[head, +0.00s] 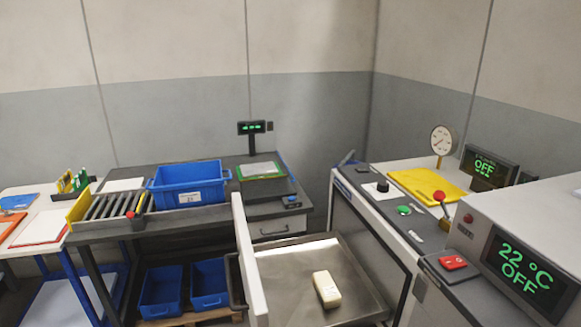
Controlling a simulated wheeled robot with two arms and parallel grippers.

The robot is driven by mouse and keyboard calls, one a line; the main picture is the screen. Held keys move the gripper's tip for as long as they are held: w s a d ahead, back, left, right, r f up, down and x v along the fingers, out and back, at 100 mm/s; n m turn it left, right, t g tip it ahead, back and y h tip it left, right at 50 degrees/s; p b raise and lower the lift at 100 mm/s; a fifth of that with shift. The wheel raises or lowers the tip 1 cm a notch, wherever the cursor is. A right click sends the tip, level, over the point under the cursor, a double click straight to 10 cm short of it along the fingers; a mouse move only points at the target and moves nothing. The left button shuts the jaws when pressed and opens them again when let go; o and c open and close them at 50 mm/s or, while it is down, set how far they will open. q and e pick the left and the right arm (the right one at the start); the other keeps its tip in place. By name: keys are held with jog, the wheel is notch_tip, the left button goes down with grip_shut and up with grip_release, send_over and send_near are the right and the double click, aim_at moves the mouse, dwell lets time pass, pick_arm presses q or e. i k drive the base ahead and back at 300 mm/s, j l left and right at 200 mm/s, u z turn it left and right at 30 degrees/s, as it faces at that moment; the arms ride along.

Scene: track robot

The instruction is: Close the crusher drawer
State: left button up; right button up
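The drawer, which looks like the crusher drawer (290,283), is open in the lower middle of the head view. It is a shallow grey metal tray with a tall white front panel (247,262) on its left side. A dark handle (233,275) shows on the panel's outer side. A cream-coloured block (326,289) lies in the tray. The drawer's near end is cut off by the picture's lower edge. Neither of my grippers is in view.
A grey machine (535,225) reading "22 °C OFF", with a red switch (453,262), stands at right. Behind it, a counter holds a yellow plate (428,187) and a gauge (443,139). At left, a workbench carries a blue crate (188,186) and rollers; blue bins (161,291) stand below.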

aim_at(280, 292)
jog(key=j+u, duration=0.1)
jog(key=j, duration=0.55)
jog(key=k+j+z, duration=0.1)
jog(key=z, duration=0.3)
jog(key=k+j+z, duration=0.15)
jog(key=z, duration=0.2)
jog(key=k+j+z, duration=0.1)
jog(key=z, duration=0.3)
jog(key=k, duration=0.05)
